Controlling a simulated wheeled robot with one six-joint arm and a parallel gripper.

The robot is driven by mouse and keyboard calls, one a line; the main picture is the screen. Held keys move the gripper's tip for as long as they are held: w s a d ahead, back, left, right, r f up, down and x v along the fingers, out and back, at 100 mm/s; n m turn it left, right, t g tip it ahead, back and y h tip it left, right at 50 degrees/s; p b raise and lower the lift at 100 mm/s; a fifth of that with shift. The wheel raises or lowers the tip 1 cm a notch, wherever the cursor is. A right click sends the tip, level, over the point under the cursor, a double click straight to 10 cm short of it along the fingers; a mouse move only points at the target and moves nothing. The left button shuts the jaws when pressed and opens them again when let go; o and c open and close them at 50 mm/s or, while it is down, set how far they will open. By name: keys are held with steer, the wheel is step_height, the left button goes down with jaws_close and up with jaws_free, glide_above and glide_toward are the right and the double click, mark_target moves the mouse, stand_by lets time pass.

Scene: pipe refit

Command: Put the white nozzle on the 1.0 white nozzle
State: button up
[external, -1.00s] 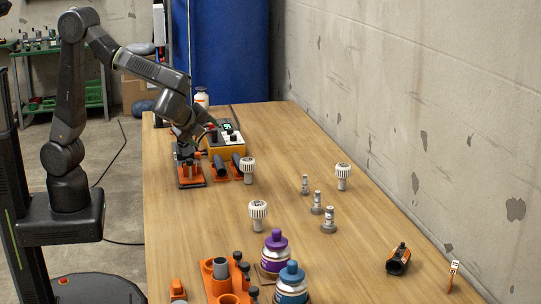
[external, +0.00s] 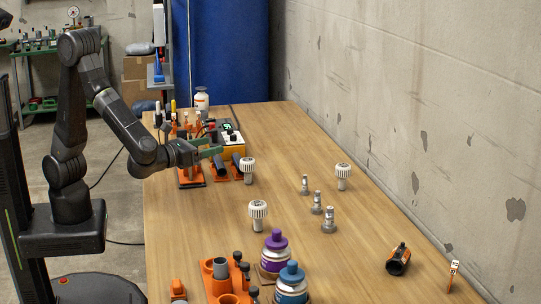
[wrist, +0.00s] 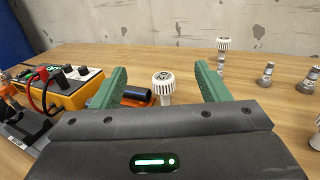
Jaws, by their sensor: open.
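My gripper (external: 216,147) is open and empty, level above the table's far-left part, its green fingers pointing right. Three white ribbed nozzles stand upright, heads up: a far one (external: 248,164), a near one (external: 258,210) and a right one (external: 343,171). In the wrist view the far nozzle (wrist: 163,84) shows beyond and between the open fingers (wrist: 160,85), untouched. Three grey stepped fittings (external: 316,204) stand in a slanting row between the nozzles; they also show in the wrist view (wrist: 266,74). I cannot read any size marking such as 1.0.
A yellow meter box (external: 232,143) with red and black leads and dark cylinders in orange holders (external: 221,167) lie close by my gripper. Purple (external: 275,250) and blue (external: 291,280) bottles and an orange rack (external: 213,259) stand in front.

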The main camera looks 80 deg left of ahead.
glide_toward(241, 168)
steer(key=x, duration=0.7)
steer(key=shift+w+a+r, duration=0.1)
steer(key=shift+w+r, duration=0.1)
steer(key=shift+r, duration=0.15)
steer(key=x, duration=0.5)
steer(key=shift+f, duration=0.3)
steer(key=c, duration=1.1)
